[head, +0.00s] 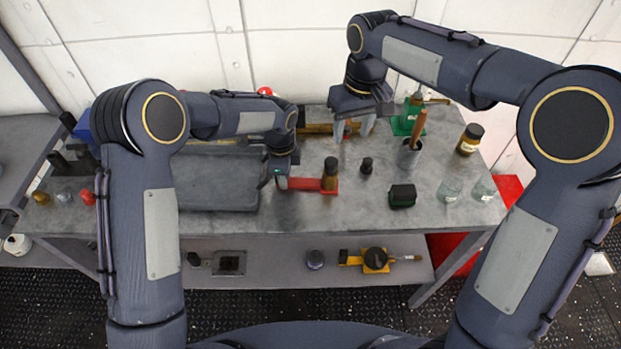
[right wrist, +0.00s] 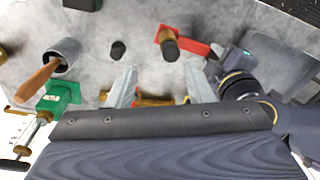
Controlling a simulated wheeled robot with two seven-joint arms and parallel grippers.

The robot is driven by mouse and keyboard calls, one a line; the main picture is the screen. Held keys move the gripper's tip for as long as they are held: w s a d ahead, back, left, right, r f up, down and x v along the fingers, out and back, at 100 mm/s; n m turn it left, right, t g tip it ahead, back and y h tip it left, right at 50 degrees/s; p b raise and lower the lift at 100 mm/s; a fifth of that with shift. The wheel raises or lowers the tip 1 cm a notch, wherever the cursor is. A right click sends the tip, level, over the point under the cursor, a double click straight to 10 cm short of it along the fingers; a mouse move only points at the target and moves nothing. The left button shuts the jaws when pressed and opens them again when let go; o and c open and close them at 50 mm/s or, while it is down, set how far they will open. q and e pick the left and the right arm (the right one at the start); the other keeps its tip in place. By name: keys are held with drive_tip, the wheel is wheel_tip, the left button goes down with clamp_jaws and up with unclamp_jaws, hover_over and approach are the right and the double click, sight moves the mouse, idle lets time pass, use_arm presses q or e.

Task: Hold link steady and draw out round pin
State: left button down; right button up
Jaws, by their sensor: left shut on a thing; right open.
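The red link (head: 303,184) lies flat over the bench, with its left end at my left gripper (head: 281,183), which is shut on it. The round pin (head: 331,170), brown with a dark top, stands upright at the link's right end. In the right wrist view the pin (right wrist: 169,50) and the red link (right wrist: 195,47) show beyond the fingers. My right gripper (head: 353,129) is open and empty, behind and slightly right of the pin, apart from it. Its two fingers (right wrist: 160,84) show in the right wrist view. How deep the pin sits is hidden.
A small dark knob (head: 366,165) stands right of the pin. Further right are a grey cup with a wooden handle (head: 409,155), a dark green block (head: 402,195), glasses (head: 449,189) and a brown jar (head: 469,139). A grey tray (head: 215,183) lies left. Bench in front is clear.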

sight(331, 160)
drive_tip(key=shift+n+h, duration=0.4)
drive_tip(key=w+a+f, duration=0.2)
drive_tip(key=a, duration=0.1)
drive_tip(key=shift+w+a+f, duration=0.2)
drive_tip(key=shift+a+f, duration=0.1)
drive_tip(key=shift+f, duration=4.35)
drive_tip(key=c, duration=0.9)
drive_tip(key=shift+r, duration=4.1)
